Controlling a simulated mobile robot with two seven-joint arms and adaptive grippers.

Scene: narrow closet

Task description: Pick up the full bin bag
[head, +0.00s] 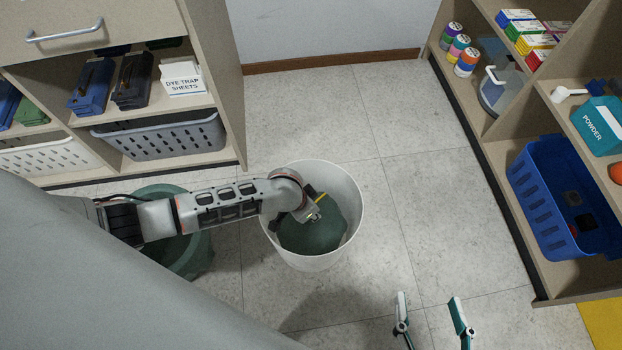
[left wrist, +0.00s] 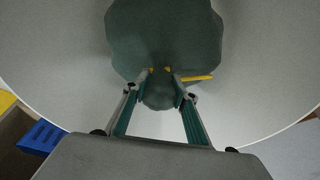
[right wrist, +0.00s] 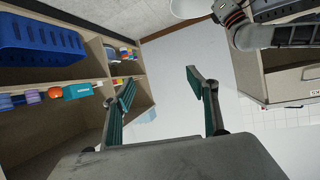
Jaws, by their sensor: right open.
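The full bin bag (head: 318,235) is dark green with a yellow tie. It sits inside a round white bin (head: 352,190) on the floor. The bag also shows in the left wrist view (left wrist: 165,35), with its narrow neck between my left fingers. My left gripper (left wrist: 161,71) reaches down into the bin and is shut on the bag's neck; the yellow tie sticks out to the right. In the head view my left wrist hides part of the bag top. My right gripper (head: 428,298) is open and empty, in front of the bin to its right.
A green bin (head: 190,262) stands left of the white bin, partly behind my left arm. A shelf unit with a grey basket (head: 165,142) is at left. Right shelves hold a blue basket (head: 540,205) and a powder box (head: 597,125). Floor behind the white bin is clear.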

